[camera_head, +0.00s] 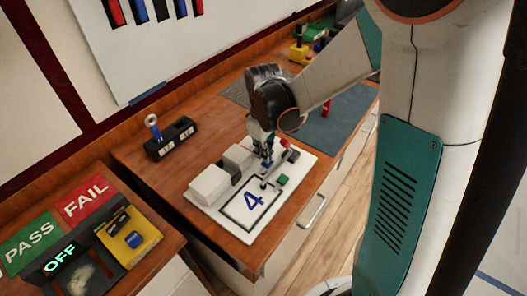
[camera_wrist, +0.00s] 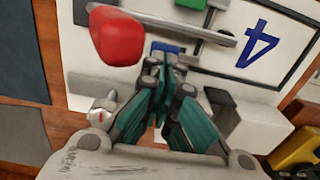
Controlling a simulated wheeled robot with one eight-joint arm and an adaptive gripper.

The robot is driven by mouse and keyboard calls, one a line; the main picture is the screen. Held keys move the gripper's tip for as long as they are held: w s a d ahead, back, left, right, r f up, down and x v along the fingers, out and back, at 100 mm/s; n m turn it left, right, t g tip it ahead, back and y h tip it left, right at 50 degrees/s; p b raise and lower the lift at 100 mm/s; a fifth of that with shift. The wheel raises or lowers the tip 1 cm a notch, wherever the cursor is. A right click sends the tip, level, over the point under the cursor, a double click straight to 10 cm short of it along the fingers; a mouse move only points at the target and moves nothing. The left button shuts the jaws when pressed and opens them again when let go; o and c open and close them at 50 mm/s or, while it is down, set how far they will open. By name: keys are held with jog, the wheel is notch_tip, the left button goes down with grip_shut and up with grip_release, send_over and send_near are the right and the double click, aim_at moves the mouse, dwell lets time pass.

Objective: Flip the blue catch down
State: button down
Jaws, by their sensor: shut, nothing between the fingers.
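A white board (camera_head: 236,228) marked with a blue 4 lies on the wooden counter; it also fills the wrist view (camera_wrist: 225,62). A small blue piece (camera_wrist: 166,47), which looks like the blue catch, shows just beyond my fingertips; whether they touch it I cannot tell. My gripper (camera_head: 265,160) points down at the board, and its fingers (camera_wrist: 166,68) are shut and empty. A grey lever with a red knob (camera_wrist: 117,38) runs close beside the blue piece. A green block (camera_head: 283,180) sits near the lever. In the head view my fingers largely hide the blue piece.
White blocks (camera_head: 209,185) stand on the board left of my gripper. A black box (camera_head: 171,138) with a blue-ringed post is behind. A yellow box (camera_head: 130,238) and PASS/FAIL signs (camera_head: 86,198) are at lower left. A grey-blue mat (camera_head: 335,130) lies right.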

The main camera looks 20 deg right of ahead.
jog(key=shift+s+a+f+b, duration=0.25)
jog(key=shift+a+f+b, duration=0.1)
jog(key=shift+a+f, duration=0.15)
jog(key=shift+s+a+f+b, duration=0.25)
jog(key=shift+a+f+b, duration=0.1)
jog(key=shift+f, duration=0.2)
jog(key=shift+r, duration=0.1)
jog(key=shift+r+p, duration=0.5)
jog(key=shift+r, duration=0.05)
notch_tip(320, 180, up, 13)
jog(key=p, duration=0.5)
jog(key=shift+f, duration=0.1)
jog(key=shift+d, duration=0.1)
